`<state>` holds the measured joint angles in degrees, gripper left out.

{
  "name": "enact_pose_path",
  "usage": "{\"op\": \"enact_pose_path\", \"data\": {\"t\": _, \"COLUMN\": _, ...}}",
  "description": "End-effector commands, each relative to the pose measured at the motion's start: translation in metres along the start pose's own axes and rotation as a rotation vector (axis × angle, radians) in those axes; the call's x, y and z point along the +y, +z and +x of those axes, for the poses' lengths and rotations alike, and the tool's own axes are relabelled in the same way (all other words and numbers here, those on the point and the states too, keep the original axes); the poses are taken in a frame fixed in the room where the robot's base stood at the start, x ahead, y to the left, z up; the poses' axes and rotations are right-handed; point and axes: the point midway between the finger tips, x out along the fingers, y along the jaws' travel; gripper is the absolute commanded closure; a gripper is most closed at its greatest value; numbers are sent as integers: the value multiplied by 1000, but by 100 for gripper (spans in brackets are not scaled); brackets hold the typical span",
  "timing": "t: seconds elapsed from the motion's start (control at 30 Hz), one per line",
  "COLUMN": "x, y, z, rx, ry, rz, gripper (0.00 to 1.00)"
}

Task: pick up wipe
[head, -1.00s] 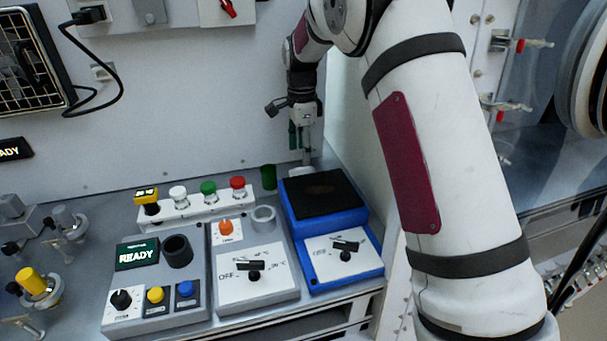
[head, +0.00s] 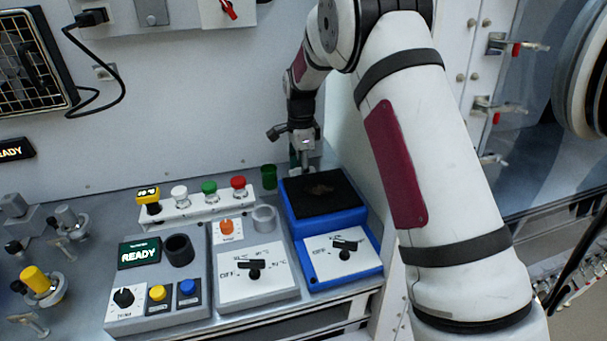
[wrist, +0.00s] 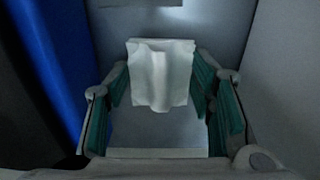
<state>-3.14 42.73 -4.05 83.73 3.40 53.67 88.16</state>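The wipe is a white, creased cloth (wrist: 160,76) with a raised fold down its middle, seen ahead in the wrist view. My gripper (wrist: 161,88) is open, with its green-padded fingers spread to the left and right of the wipe. Bare surface shows between the fingers nearer the camera, and I see no clear contact with the cloth. In the head view my gripper (head: 303,163) is low, behind the blue stirrer or hot plate, against the back wall. The wipe cannot be made out clearly there.
The blue hot plate (head: 357,264) with a black top stands close to my gripper; its blue side (wrist: 50,65) fills the left of the wrist view. A pale wall is close on the right. A green cup (head: 268,177) and a button box (head: 205,206) stand left.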

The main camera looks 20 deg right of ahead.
Motion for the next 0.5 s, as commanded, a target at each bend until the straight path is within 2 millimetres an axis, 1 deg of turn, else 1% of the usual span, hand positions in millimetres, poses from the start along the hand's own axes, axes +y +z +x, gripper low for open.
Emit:
{"op": "enact_pose_path", "data": {"t": 0.33, "x": 0, "y": 0, "z": -2, "rx": 0, "ry": -1, "rz": 0, "gripper": 63}}
{"op": "enact_pose_path", "data": {"t": 0.43, "x": -1, "y": 0, "z": -9, "rx": 0, "ry": -3, "rz": 0, "gripper": 63}}
{"op": "enact_pose_path", "data": {"t": 0.5, "x": -1, "y": 0, "z": -19, "rx": 1, "ry": -5, "rz": 0, "gripper": 63}}
